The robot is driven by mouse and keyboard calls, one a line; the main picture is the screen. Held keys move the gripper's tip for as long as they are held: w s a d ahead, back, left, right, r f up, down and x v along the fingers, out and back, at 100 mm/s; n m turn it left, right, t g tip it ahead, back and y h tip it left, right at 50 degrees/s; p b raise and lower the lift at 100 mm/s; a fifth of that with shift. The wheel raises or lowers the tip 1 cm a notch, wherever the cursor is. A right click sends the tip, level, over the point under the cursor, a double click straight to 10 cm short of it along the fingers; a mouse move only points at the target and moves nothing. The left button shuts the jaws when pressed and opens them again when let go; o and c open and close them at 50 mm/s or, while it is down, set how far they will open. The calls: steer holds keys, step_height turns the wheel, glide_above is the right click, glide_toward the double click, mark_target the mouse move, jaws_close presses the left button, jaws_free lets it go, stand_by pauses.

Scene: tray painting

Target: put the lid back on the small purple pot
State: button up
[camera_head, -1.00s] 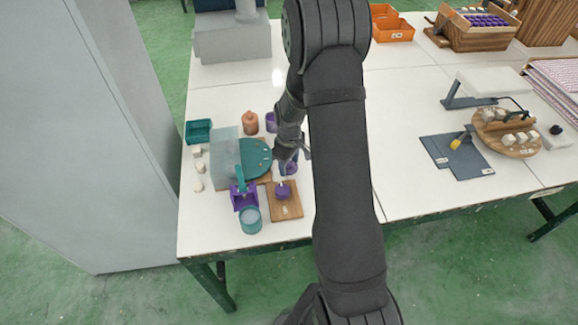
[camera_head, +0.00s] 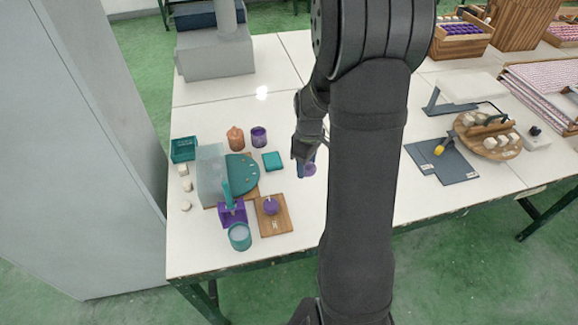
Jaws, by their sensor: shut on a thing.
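A small purple pot (camera_head: 270,207) sits on a wooden board near the front left of the table. Its top has a pale spot; I cannot tell more at this size. My gripper (camera_head: 305,167) is to the right of and behind that board. It is shut on a small round purple piece (camera_head: 310,170), which looks like the lid, partly hidden by the fingers. I cannot tell how high it is above the table. A second, taller purple jar (camera_head: 259,138) stands farther back.
The wooden board (camera_head: 281,224) is beside a purple holder (camera_head: 233,214) and a teal cup (camera_head: 239,236). A teal square (camera_head: 273,161), an orange-brown jar (camera_head: 235,138) and a teal half-round plate (camera_head: 240,172) are close by. My arm covers the table's middle.

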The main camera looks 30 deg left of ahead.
steer(key=shift+w+d+r, duration=0.15)
steer(key=shift+d+r, duration=0.2)
steer(key=shift+d, duration=0.25)
steer(key=shift+w+d+r, duration=0.1)
steer(key=shift+w+r, duration=0.05)
steer(key=shift+w, duration=0.05)
steer(key=w+a+r+n, duration=0.1)
steer(key=w+a, duration=0.4)
steer(key=a, duration=0.8)
steer(key=w+a+r+n, duration=0.1)
steer(key=w+a, duration=0.3)
steer(key=a, duration=0.9)
steer(key=shift+w+f, duration=0.15)
steer(key=shift+f, duration=3)
steer(key=shift+f, duration=0.15)
steer(key=o, duration=1.5)
